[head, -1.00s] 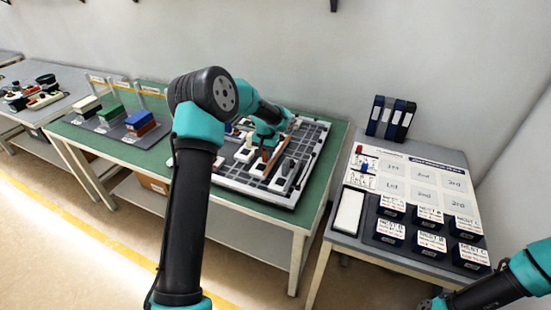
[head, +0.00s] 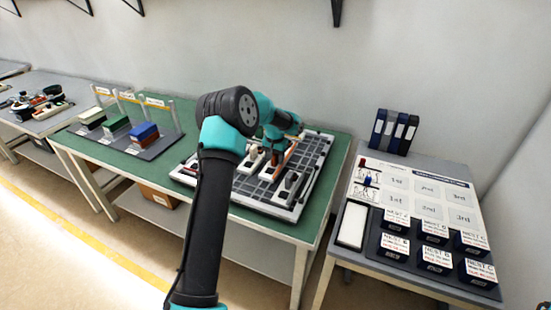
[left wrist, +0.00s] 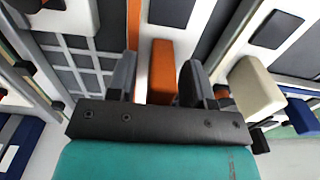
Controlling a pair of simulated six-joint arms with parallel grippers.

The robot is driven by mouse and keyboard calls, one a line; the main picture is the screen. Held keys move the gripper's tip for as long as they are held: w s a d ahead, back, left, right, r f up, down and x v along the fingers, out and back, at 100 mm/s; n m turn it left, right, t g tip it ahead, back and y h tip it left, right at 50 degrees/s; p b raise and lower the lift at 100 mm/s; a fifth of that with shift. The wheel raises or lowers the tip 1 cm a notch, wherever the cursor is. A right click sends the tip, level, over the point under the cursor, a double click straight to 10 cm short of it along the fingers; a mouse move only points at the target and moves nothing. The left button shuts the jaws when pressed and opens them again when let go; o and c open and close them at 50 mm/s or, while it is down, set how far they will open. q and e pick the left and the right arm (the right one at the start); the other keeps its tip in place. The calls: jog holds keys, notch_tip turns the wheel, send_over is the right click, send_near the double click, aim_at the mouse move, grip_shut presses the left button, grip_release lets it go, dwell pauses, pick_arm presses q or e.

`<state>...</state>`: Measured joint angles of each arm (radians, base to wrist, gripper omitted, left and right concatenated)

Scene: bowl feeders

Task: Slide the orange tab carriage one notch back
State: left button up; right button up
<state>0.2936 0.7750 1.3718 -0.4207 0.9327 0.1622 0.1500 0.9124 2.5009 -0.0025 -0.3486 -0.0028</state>
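The orange tab (left wrist: 160,70) stands up between the two dark fingers of my left gripper (left wrist: 158,78) in the left wrist view. A narrow gap shows on each side of the tab, so the fingers are open around it and not clamped. In the head view my left gripper (head: 275,146) is over the white and dark slotted board (head: 268,197), and the orange piece (head: 287,154) shows just beside it, partly hidden by the arm. My right gripper is out of view.
A cream tab (left wrist: 256,86) stands right of the fingers, with a blue piece (left wrist: 291,112) beyond. On the green table (head: 240,215), coloured blocks sit on a grey tray (head: 155,150) at left. A grey side table (head: 345,252) with labelled nests stands at right.

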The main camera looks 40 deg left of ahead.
pick_arm(q)
notch_tip(320, 180, up, 17)
jog(key=shift+r, duration=0.2)
dwell(0.7)
jog(key=shift+d+f, duration=0.1)
